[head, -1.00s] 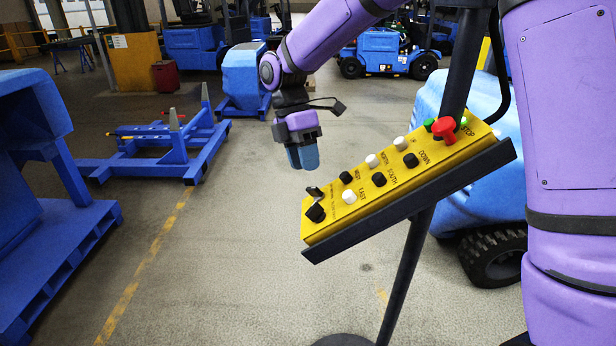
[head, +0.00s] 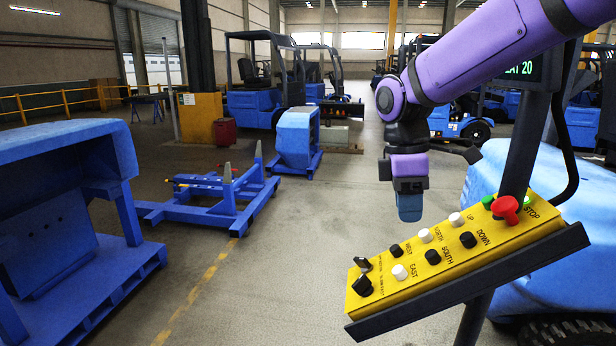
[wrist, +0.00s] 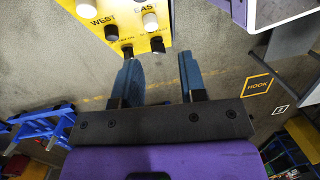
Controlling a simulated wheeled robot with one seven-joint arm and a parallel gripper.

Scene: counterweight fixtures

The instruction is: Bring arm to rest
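My purple arm reaches in from the upper right in the head view. My gripper (head: 409,207) hangs pointing down, above and behind the yellow control panel (head: 455,265). In the wrist view, the two blue fingers of my gripper (wrist: 160,80) stand apart with nothing between them. The panel (wrist: 140,25) lies beyond the fingertips there, with its WEST and EAST buttons showing. In the head view the panel carries black and white buttons, a red stop button (head: 506,208) and a black selector knob (head: 362,286). The gripper appears apart from the panel.
A blue wheeled frame (head: 215,205) stands on the floor at left, near a large blue fixture (head: 70,230). A blue counterweight block (head: 297,140) and forklifts stand behind. A blue rounded body (head: 570,240) is close at right. Floor left of the panel is clear.

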